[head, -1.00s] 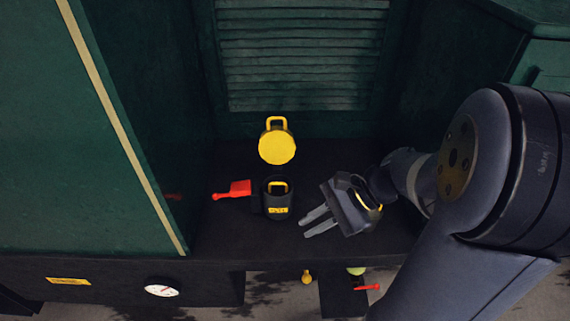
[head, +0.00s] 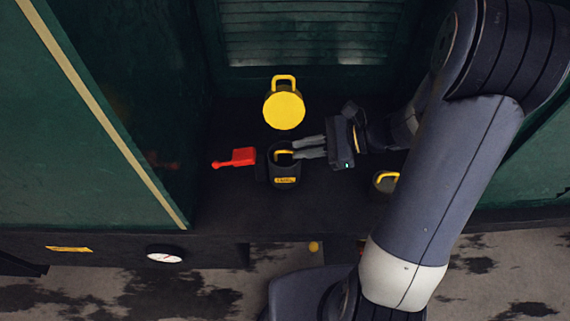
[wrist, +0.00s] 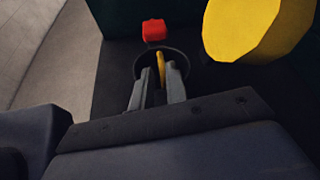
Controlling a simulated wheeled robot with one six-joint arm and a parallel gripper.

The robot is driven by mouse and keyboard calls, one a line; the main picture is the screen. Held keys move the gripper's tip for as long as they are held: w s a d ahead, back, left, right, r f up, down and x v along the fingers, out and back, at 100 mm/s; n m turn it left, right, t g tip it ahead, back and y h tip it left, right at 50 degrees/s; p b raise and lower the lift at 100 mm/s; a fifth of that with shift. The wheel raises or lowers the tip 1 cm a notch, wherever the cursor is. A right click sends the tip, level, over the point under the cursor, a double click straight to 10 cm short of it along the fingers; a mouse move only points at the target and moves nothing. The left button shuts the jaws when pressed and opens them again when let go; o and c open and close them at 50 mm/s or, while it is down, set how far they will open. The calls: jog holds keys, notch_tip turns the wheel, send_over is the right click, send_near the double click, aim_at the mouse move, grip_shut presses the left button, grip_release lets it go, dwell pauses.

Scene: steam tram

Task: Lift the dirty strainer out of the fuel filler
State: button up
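The fuel filler (head: 285,172) is a dark round cup with a yellow label, standing on the black deck. The strainer in it shows only as a yellow handle (head: 283,154) at its mouth; its body is hidden inside. My gripper (head: 298,147) reaches in from the right, with its fingertips at the filler's mouth. In the wrist view the two grey fingers (wrist: 160,82) are apart, one on each side of the yellow handle (wrist: 161,66), with small gaps showing. The yellow filler cap (head: 284,108) stands open behind the filler.
A red lever-like part (head: 236,158) sits left of the filler. A second dark cup with a yellow handle (head: 386,182) stands on the deck to the right, beside my arm. A green wall rises at left and a louvred panel (head: 310,35) behind.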

aim_at(288, 151)
jog(key=shift+p+x, duration=0.4)
jog(key=shift+x, duration=1.85)
jog(key=shift+d+f, duration=0.1)
jog(key=shift+c, duration=0.4)
grip_shut()
notch_tip(288, 151, up, 18)
